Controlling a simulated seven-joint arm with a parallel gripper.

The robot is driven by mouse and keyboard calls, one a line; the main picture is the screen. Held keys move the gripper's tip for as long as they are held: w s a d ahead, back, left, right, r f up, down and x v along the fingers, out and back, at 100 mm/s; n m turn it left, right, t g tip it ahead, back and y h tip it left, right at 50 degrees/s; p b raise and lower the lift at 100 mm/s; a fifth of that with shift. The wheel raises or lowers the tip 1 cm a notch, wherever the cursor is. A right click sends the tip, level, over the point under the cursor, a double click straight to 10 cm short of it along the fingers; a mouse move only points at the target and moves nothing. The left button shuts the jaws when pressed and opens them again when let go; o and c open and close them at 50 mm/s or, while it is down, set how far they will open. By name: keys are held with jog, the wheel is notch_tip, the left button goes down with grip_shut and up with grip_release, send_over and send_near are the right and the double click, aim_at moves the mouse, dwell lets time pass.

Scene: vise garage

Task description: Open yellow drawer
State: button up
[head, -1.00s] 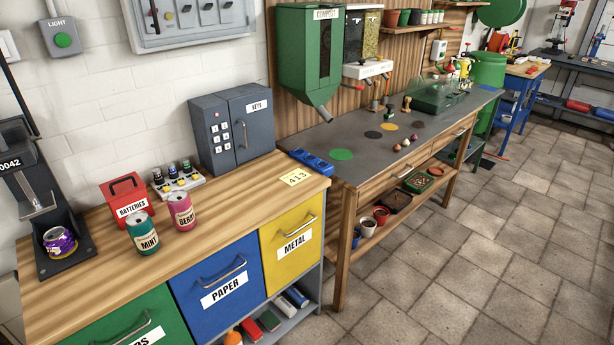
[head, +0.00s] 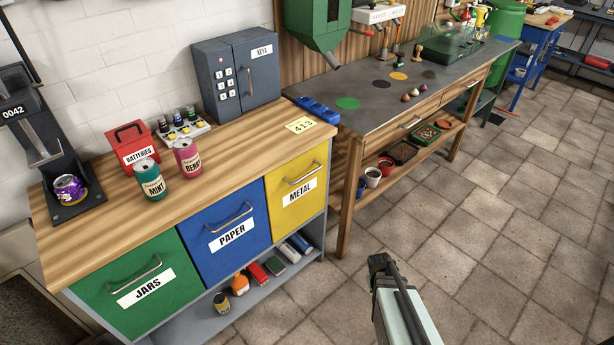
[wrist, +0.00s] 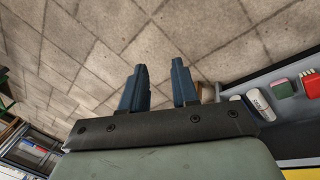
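The yellow drawer (head: 285,213), labelled METAL, is the right-most front of the wooden-topped cabinet. It looks shut, with a silver bar handle (head: 301,173) across its upper part. A yellow edge (wrist: 302,173) shows at the lower right of the wrist view. My arm's end shows at the lower right of the head view, apart from the cabinet. In the wrist view my gripper (wrist: 158,85) points over the floor tiles, its two dark blue fingers spread apart with nothing between them.
The blue PAPER drawer (head: 225,231) and green JARS drawer (head: 130,288) are to the left. Below is an open shelf (head: 200,325) with cans and bottles. A workbench (head: 346,205) stands right of the cabinet. The tiled floor (head: 470,240) in front is clear.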

aim_at(307, 176)
jog(key=w+a+r+n+t+y, duration=0.1)
jog(key=w+a+r+n+t, duration=0.1)
jog(key=w+r+n+t, duration=0.6)
jog(key=w+a+r+n+t+y, duration=0.1)
jog(key=w+a+r+t+y, duration=0.3)
jog(key=w, duration=0.9)
jog(key=s+a+r+n+t+y, duration=0.1)
jog(key=s+a+r+n+y, duration=0.3)
jog(key=a+r+n+y, duration=1.05)
jog(key=w+a, duration=0.2)
jog(key=w, duration=0.1)
jog(key=w+a+n+h, duration=0.1)
jog(key=w+a, duration=0.2)
jog(key=w+a+r+h, duration=0.1)
jog(key=w+a, duration=0.1)
jog(key=w, duration=0.1)
jog(key=shift+w+a+n+h, duration=0.2)
jog(key=shift+w+n+h, duration=0.05)
jog(key=shift+w, duration=0.15)
jog(key=shift+c, duration=0.4)
grip_shut()
